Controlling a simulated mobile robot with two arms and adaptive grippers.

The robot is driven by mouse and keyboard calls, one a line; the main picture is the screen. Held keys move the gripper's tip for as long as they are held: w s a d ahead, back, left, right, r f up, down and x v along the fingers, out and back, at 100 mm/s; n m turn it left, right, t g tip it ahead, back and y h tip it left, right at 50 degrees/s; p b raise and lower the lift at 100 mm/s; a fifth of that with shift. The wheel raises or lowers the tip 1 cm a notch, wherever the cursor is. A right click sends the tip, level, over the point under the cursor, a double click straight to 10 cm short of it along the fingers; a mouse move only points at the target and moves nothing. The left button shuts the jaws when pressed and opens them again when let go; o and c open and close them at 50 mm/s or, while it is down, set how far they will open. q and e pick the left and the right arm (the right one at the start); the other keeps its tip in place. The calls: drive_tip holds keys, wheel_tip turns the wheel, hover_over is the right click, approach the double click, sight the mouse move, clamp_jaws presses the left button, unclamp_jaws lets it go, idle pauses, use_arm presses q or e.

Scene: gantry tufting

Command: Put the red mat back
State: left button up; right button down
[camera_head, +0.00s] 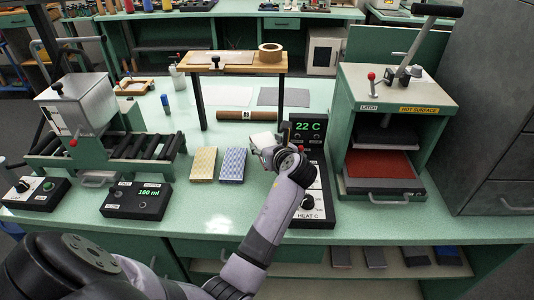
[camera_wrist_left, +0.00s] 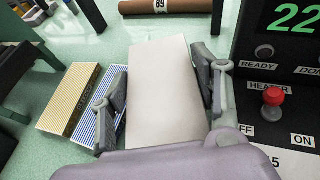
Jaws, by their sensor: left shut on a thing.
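A red mat (camera_head: 380,163) lies flat inside the green press (camera_head: 344,120) at the right, on its lower tray below the raised upper plate. My left gripper (camera_head: 272,146) is over the middle of the bench, left of the press and apart from the red mat. It is shut on a white block (camera_head: 262,140). In the left wrist view the white block (camera_wrist_left: 165,92) sits between both fingers (camera_wrist_left: 160,92). The red mat does not show in the left wrist view. My right gripper is in neither view.
A heater control box (camera_head: 317,190) reading 22 C stands beside my gripper. A yellow block (camera_head: 203,163) and a blue striped block (camera_head: 232,165) lie to its left. A wooden-topped stand (camera_head: 238,67) is behind. Several dark and blue mats (camera_head: 374,257) lie on the shelf below.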

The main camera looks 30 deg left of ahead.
use_arm(q)
drive_tip(key=shift+f, duration=1.55)
drive_tip(key=o, duration=0.9)
drive_tip(key=shift+f, duration=0.15)
drive_tip(key=o, duration=0.4)
drive_tip(key=shift+c, duration=0.2)
